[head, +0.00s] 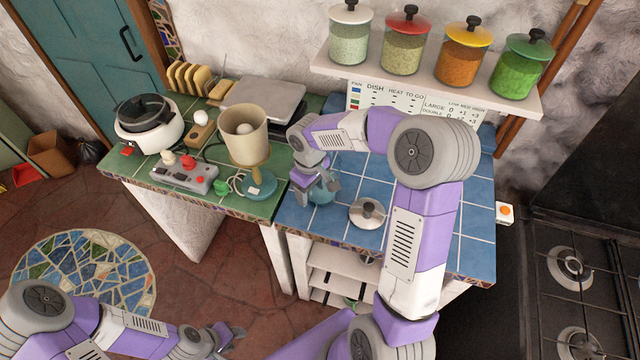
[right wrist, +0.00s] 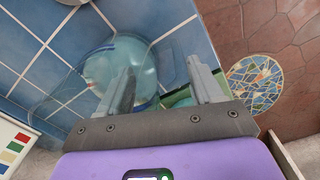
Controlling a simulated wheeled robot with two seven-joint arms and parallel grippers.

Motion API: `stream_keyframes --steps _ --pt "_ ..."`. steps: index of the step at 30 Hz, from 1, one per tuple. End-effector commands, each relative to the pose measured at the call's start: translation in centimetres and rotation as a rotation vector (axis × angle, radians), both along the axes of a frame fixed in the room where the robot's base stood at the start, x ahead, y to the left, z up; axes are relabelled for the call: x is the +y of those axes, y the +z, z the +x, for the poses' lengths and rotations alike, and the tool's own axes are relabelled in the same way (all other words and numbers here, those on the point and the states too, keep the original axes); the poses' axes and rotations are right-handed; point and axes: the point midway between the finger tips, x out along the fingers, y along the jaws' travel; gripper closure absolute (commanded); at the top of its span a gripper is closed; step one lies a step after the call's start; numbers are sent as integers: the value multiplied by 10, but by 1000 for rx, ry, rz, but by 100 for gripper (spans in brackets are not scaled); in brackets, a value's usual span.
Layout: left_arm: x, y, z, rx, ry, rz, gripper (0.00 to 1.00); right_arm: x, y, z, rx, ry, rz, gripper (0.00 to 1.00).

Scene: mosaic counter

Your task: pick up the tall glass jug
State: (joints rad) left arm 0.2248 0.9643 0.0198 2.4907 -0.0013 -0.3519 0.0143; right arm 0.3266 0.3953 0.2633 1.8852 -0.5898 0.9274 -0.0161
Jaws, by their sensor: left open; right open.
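The glass jug (head: 321,197) stands on the blue-tiled counter near its left end and is mostly hidden by my right gripper in the head view. In the right wrist view the jug (right wrist: 140,52) is a clear bluish round shape seen from above. My right gripper (head: 318,187) is open, over the jug. In the wrist view one finger overlaps the jug and the other lies past its right side; I cannot tell whether either touches it. My left gripper (head: 228,336) is open and empty, low over the floor at the bottom.
A steel lid with a dark knob (head: 367,212) lies right of the jug. A lamp with a teal base (head: 245,135) and a grey switch box (head: 184,174) stand on the green counter. A shelf (head: 330,62) with several jars hangs behind. Blue tiles at right are clear.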

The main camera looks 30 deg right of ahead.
Motion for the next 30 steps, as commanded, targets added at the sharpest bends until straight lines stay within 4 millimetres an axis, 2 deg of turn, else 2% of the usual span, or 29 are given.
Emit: stream_keyframes --steps 8,9,21,30 --pt "0 -1 0 0 0 0 57 0 -5 0 -1 1 0 34" --pt "0 -1 0 0 0 0 57 0 -5 0 -1 1 0 38" --pt "0 -1 0 0 0 0 57 0 -5 0 0 1 0 99" --pt "0 -1 0 0 0 0 57 0 -4 1 -3 1 0 100"
